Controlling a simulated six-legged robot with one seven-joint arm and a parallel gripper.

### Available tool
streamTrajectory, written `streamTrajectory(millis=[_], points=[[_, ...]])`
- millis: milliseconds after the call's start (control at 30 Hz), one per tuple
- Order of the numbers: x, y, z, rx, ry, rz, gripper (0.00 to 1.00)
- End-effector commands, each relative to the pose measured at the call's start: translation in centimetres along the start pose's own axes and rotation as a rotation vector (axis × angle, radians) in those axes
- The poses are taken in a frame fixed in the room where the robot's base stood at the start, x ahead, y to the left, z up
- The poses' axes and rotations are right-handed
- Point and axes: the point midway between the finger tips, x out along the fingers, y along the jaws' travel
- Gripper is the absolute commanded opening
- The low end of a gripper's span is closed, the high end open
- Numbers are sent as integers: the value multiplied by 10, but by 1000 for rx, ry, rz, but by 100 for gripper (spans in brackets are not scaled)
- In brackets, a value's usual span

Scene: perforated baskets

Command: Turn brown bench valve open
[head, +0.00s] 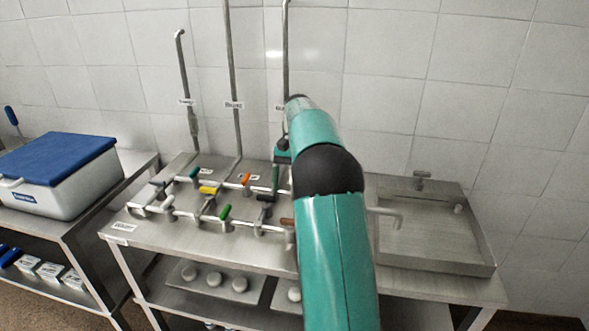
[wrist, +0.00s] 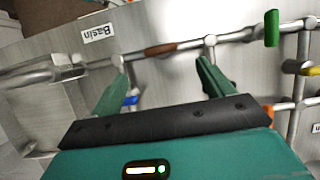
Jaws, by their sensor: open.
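The brown valve handle (wrist: 160,49) shows in the wrist view, lying roughly in line with the metal pipe near the "Basin" label (wrist: 99,33). In the head view, a bit of the brown handle (head: 287,221) shows at the left edge of my arm, which hides the rest. My gripper (wrist: 162,66) is open and empty. In the wrist view its two green fingers lie on either side of the brown handle, which appears just beyond the tips. I cannot tell how far above the handle they are.
Other handles crowd the bench pipes: green (wrist: 271,28), yellow (wrist: 310,71), orange (wrist: 268,112) and blue (wrist: 131,100). A shallow sink (head: 470,262) is at the bench's right. Upright pipes (head: 232,80) rise along the wall. A blue-lidded cooler (head: 60,190) stands left.

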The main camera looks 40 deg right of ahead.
Motion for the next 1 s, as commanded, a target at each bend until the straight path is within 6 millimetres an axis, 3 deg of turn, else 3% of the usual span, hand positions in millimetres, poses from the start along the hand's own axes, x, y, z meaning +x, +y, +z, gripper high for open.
streamTrajectory(millis=[133,333,1000], points=[[-27,0,-1,1,2,0,80],[-45,0,-1,1,1,0,80],[-50,-1,2,-2,3,0,80]])
